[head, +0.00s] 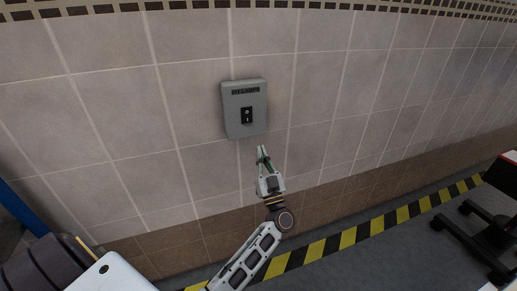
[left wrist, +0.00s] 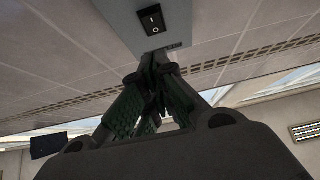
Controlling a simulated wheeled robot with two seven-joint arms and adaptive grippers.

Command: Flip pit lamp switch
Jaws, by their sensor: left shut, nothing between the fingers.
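The pit lamp switch is a grey box (head: 236,96) on the tiled wall, with a dark label strip at its top and a black rocker (head: 247,116) below. In the left wrist view the black rocker (left wrist: 152,19) shows its I and O marks at the top of the picture. My left gripper (head: 263,152) is shut and empty. In the head view its fingertips appear just below the box's lower edge, below and slightly right of the rocker. I cannot tell the exact gap to the wall. My right gripper is not in view.
The tiled wall (head: 110,120) is bare around the box. A yellow and black striped band (head: 345,238) runs along the floor at the wall's foot. A dark wheeled stand (head: 480,225) is at the right, and a dark ridged object (head: 50,262) is at the lower left.

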